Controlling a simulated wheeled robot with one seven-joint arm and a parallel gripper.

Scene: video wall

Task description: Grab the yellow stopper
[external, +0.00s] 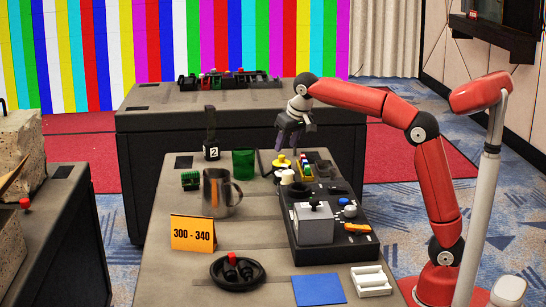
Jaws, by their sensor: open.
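A yellow round piece (281,161), which looks like the yellow stopper, is near the far end of the grey table (165,262). It sits left of a row of small coloured pieces. A white round piece (287,177) is just in front of it. My gripper (284,150) points down just above the yellow piece, with its fingers apart and nothing visible between them. Whether the fingertips touch or straddle the yellow piece cannot be told from this view.
A green cup (243,163), a metal mug (217,193) and a number 2 marker (211,152) stand to the left. A black panel with a grey box (313,224) fills the right side. A "300 - 340" sign (193,233), black dish (237,274) and blue square (319,289) are nearer.

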